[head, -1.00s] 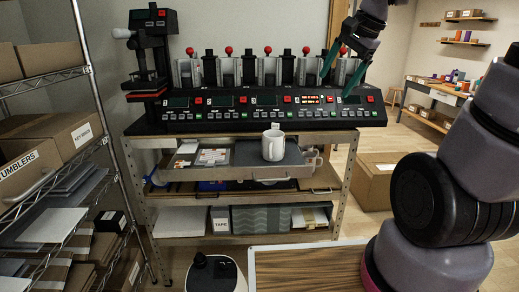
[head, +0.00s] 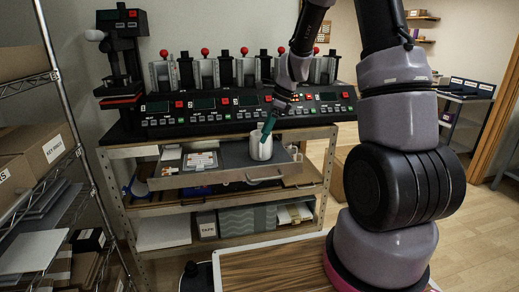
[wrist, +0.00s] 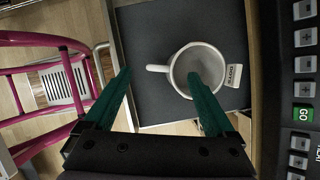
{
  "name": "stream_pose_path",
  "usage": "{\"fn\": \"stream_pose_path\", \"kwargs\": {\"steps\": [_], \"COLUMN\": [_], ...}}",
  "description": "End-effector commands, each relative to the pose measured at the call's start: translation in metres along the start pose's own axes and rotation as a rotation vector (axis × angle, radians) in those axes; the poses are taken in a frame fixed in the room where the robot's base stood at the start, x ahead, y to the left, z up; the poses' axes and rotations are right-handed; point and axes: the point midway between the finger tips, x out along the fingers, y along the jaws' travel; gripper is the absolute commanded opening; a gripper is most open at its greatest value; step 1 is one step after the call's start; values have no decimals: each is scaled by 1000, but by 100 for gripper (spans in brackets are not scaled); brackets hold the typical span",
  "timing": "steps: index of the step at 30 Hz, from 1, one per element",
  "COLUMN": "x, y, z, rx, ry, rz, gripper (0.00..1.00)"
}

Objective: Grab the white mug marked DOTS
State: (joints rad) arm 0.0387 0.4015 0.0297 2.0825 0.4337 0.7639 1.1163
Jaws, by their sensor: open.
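The white mug (head: 261,148) stands upright on the grey surface of a pulled-out drawer (head: 215,177). In the wrist view the mug (wrist: 186,52) is seen from above, with its handle (wrist: 157,68) toward the left and a white DOTS tag (wrist: 235,76) at its right side. My gripper (wrist: 160,77) is open, with green fingers. In the wrist view one finger overlaps the mug's opening and the other is left of the handle, so the handle lies between them. In the head view my gripper (head: 269,124) is just above the mug, partly covering it. Contact cannot be told.
A mug press console (head: 225,115) with red-knobbed levers stands behind and above the drawer. Flat cards (head: 200,161) lie left of the mug. A wire shelf with boxes (head: 45,148) is at the left. A pink-framed piece (wrist: 45,95) shows in the wrist view.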

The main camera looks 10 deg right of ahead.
Motion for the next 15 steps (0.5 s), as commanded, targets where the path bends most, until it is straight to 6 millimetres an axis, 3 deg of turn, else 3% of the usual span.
{"fn": "stream_pose_path", "kwargs": {"steps": [5, 15], "x": [13, 57], "y": [0, 0], "z": [-1, -5], "rx": [1, 0], "ry": [0, 1], "rz": [1, 1], "gripper": [90, 90]}}
